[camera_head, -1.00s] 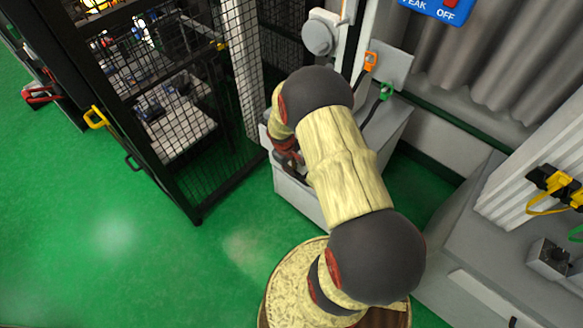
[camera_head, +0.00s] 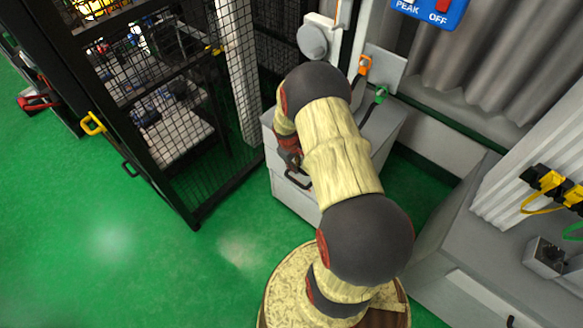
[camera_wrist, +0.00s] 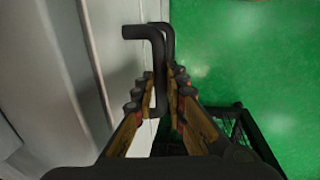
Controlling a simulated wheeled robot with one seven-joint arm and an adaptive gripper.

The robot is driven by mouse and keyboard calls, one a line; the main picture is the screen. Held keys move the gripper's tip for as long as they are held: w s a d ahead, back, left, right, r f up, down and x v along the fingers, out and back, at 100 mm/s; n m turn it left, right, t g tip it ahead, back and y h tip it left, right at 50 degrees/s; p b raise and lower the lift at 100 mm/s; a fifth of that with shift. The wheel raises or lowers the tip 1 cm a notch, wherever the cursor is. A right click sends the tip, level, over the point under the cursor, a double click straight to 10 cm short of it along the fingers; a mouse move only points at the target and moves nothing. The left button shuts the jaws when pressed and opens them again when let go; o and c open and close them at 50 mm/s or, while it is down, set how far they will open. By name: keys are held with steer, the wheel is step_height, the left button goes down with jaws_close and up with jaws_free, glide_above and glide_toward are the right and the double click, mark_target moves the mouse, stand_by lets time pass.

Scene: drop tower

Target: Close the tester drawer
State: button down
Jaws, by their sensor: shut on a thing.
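The tester is a grey cabinet (camera_head: 375,140), partly hidden behind my arm. Its drawer front (camera_head: 290,200) faces the green floor and looks about flush with the cabinet, though my arm covers part of the seam. A black bent drawer handle (camera_head: 297,180) sits on that front. In the wrist view the handle (camera_wrist: 152,34) stands out from the pale drawer face (camera_wrist: 125,55), and its bar runs down between my fingers. My gripper (camera_wrist: 167,95) is shut on the handle. In the head view my gripper (camera_head: 290,158) is small and partly hidden by my wrist.
A black mesh fence (camera_head: 190,150) stands close on the left of the cabinet. A grey bench (camera_head: 450,240) with yellow and green cables is at the right. A blue switch panel (camera_head: 432,10) hangs at the top. Green floor (camera_head: 130,240) lies open at the lower left.

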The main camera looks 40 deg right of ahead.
steer(key=shift+w+d, duration=0.1)
steer(key=shift+d, duration=0.05)
steer(key=c, duration=1.8)
jaws_free()
steer(key=shift+d, duration=0.1)
step_height(320, 180, up, 12)
steer(key=a, duration=0.2)
steer(key=shift+a, duration=0.15)
steer(key=shift+f, duration=0.1)
